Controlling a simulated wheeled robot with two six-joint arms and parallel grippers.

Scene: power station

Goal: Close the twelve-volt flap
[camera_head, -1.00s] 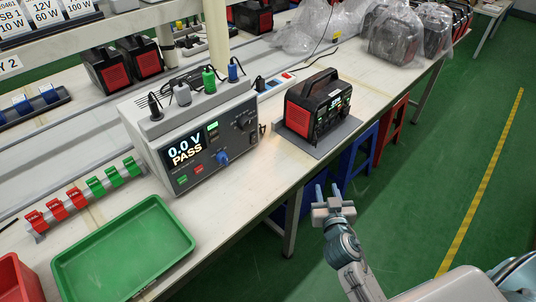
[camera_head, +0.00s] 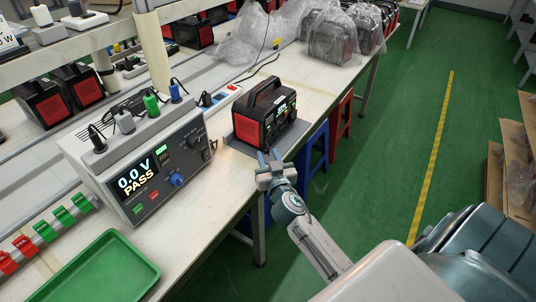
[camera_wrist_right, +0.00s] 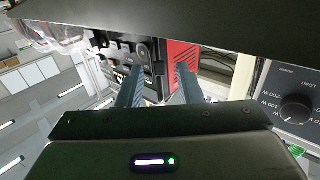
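The black and red power station (camera_head: 265,115) stands upright on a dark grey mat (camera_head: 235,142) at the bench edge. Its front panel with ports and a lit display faces right in the head view. The panel also shows in the right wrist view (camera_wrist_right: 118,55), beside the red side grille. I cannot clearly make out the twelve-volt flap or its position. My right gripper (camera_head: 268,156) is just in front of the station's lower front, near the mat edge. In the right wrist view its two fingers (camera_wrist_right: 160,70) are apart with nothing held between them. My left gripper is out of view.
A test unit (camera_head: 150,165) reading 0.0 V PASS stands left of the station, with plugs on top. A green tray (camera_head: 105,270) and red and green clips lie nearer. Bagged stations (camera_head: 330,38) stand farther back. Blue (camera_head: 314,150) and red stools are under the bench.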

